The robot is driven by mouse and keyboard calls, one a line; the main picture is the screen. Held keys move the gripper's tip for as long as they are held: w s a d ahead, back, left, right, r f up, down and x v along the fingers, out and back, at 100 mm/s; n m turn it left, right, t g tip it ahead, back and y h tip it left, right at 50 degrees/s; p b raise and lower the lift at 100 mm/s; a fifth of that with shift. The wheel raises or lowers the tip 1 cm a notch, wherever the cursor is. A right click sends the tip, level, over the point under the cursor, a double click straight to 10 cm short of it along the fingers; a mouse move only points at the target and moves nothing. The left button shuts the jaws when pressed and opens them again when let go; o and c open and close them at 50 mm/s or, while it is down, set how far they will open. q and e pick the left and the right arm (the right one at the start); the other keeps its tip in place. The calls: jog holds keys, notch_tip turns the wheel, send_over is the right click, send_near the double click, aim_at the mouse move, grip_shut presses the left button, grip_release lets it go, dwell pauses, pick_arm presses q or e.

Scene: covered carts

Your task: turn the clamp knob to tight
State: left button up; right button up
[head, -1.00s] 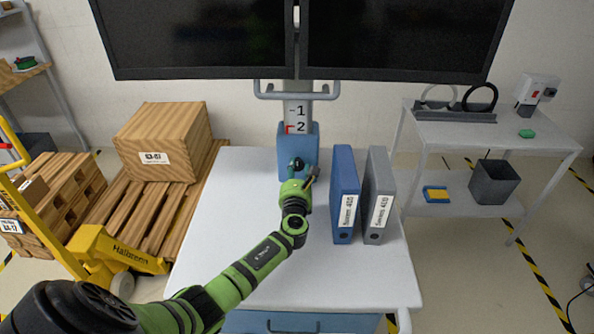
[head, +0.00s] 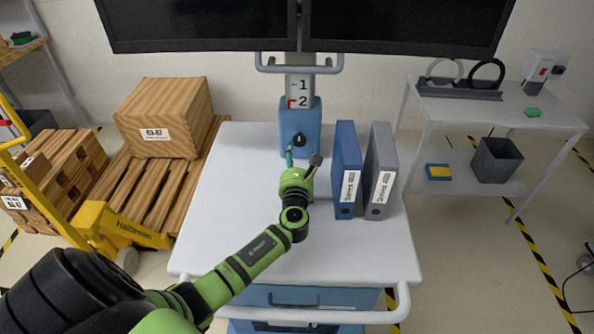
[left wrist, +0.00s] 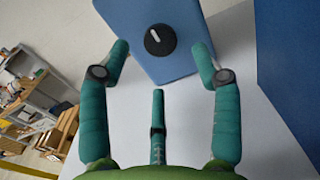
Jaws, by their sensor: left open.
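The clamp knob (left wrist: 159,40) is a round black knob with a white pointer line, on the front of a blue clamp block (left wrist: 180,68). In the left wrist view its line points to the upper left. In the head view the knob (head: 299,138) shows on the blue block (head: 288,118) at the foot of the monitor post. My left gripper (head: 302,160) is open and empty in front of the knob. In the left wrist view its teal fingers (left wrist: 160,60) stand apart on either side of the knob, short of it and not touching. My right gripper is not in view.
A blue binder (head: 345,180) and a grey binder (head: 381,170) stand upright just right of my left gripper on the white cart top (head: 235,205). Two monitors (head: 400,25) hang above. The cart top's left side is clear.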

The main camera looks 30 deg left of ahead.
pick_arm(q)
jog(key=v, duration=0.6)
jog(key=shift+s, duration=0.3)
jog(key=shift+d, duration=0.1)
